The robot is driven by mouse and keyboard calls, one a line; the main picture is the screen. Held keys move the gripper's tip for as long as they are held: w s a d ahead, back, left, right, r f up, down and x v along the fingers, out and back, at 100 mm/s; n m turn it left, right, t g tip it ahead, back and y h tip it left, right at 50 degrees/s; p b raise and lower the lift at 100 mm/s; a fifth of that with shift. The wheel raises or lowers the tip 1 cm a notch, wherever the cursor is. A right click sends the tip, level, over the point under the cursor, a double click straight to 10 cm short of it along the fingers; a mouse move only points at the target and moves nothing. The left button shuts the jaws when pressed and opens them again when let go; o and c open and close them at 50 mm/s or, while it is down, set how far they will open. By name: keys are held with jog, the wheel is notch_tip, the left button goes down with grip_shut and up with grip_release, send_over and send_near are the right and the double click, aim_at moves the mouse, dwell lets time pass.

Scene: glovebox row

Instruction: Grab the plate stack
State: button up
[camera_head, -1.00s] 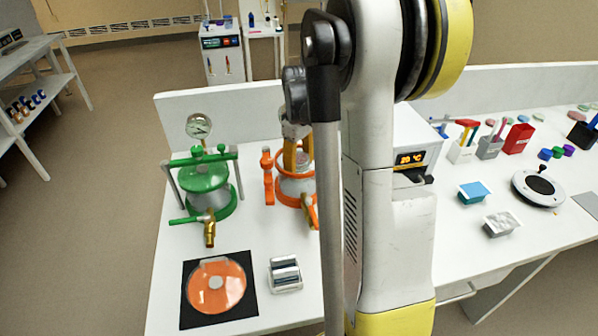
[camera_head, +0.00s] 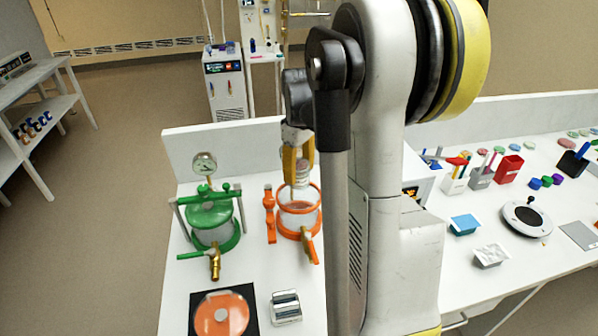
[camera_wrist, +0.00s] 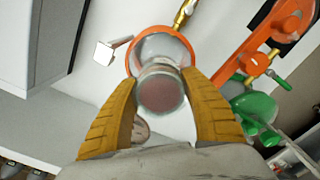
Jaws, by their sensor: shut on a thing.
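My gripper (camera_head: 299,163) is shut on the plate stack (camera_head: 302,177), a short column of round, clear-grey dishes. The stack hangs upright between the yellow fingers, over the open orange-rimmed vessel (camera_head: 299,220). In the wrist view the stack (camera_wrist: 160,93) shows end-on as a reddish-grey disc between the fingertips (camera_wrist: 158,78). The orange rim (camera_wrist: 133,55) shows behind it. The stack's lower end looks at or just above the rim; the exact gap is hard to tell.
A green lidded vessel with a gauge (camera_head: 212,217) stands left of the orange one. In front lie an orange disc (camera_head: 222,314) on a black mat and a metal block (camera_head: 286,306). To the right are a blue-topped box (camera_head: 464,224) and a white round device (camera_head: 527,216). My arm hides the bench's middle.

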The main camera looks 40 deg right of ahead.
jog(key=shift+r+p, duration=0.55)
jog(key=shift+r, duration=0.3)
